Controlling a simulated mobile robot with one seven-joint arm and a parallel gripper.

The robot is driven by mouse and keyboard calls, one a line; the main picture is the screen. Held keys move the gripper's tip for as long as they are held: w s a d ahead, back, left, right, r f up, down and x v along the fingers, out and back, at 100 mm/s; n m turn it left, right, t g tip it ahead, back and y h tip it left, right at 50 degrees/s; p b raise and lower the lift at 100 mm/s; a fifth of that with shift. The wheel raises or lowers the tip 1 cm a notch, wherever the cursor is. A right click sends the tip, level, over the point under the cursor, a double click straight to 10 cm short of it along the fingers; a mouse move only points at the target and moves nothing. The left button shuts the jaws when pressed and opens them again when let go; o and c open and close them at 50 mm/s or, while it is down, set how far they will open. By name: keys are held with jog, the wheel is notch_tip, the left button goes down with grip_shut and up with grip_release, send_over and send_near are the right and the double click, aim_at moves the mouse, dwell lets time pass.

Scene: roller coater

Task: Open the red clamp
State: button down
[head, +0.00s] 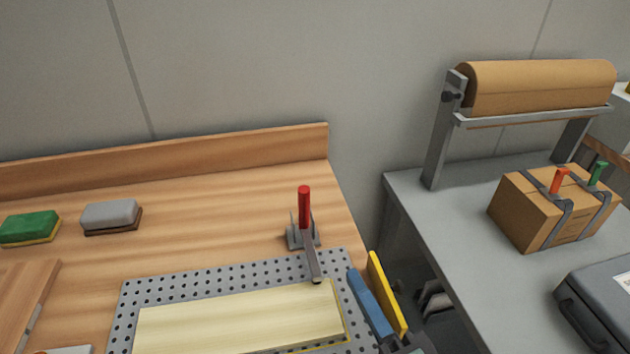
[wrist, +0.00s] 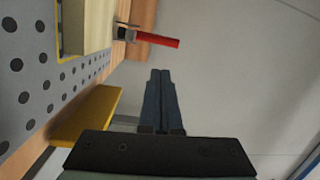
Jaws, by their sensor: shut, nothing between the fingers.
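The red clamp (head: 304,208) stands at the back edge of a perforated metal plate (head: 230,283). Its red handle points upright, and its grey arm (head: 314,265) reaches forward with its tip at the back edge of a pale board (head: 240,320). In the wrist view the red handle (wrist: 160,40) lies beyond my fingertips, pointing right from its grey mount. My gripper (head: 354,274) is shut and empty, to the right of and in front of the clamp, apart from it. Its two dark blue fingers sit together in the wrist view (wrist: 161,75).
A yellow flat piece (head: 386,292) is close beside my fingers. A green sponge (head: 29,228) and a grey block (head: 111,216) lie left on the wooden bench. A grey table to the right holds a paper roll (head: 540,84), a strapped box (head: 550,210) and a dark case (head: 600,300).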

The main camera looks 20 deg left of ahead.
aim_at(307, 203)
jog(key=shift+s+r+m+y+p, duration=0.3)
jog(key=shift+s+m, duration=0.3)
jog(key=shift+s, duration=0.15)
jog(key=shift+w, duration=0.1)
jog(key=p+x, duration=0.2)
jog(key=x, duration=1.2)
jog(key=shift+f, duration=0.1)
jog(key=shift+p, duration=0.45)
